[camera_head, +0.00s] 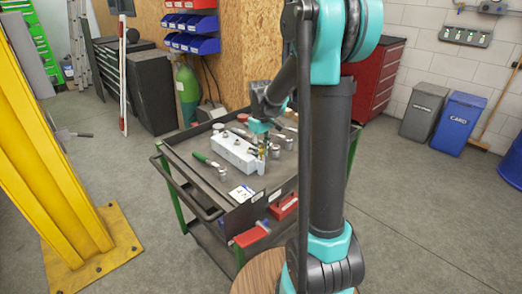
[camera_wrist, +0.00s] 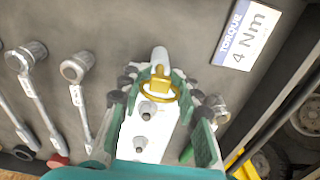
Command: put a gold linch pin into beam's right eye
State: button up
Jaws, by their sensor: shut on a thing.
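In the wrist view the gold linch pin (camera_wrist: 160,76) with its ring sits between the teal fingers of my gripper (camera_wrist: 160,92), which is shut on it. The pin is over the far end of a white block (camera_wrist: 150,130), and I cannot tell whether it is clear of the block. Two grey pegs stand on the block.
The block stands on a tool cart (camera_head: 180,158) among sockets and a green-handled tool (camera_head: 205,159). Ratchets (camera_wrist: 35,95) lie left in the wrist view, and a torque label (camera_wrist: 246,30) at top right. Open floor (camera_head: 155,225) lies between cart and beam.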

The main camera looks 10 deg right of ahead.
jog(key=shift+f, duration=0.85)
jog(key=o, duration=1.2)
jog(key=shift+c, duration=0.2)
notch_tip(320, 180, up, 12)
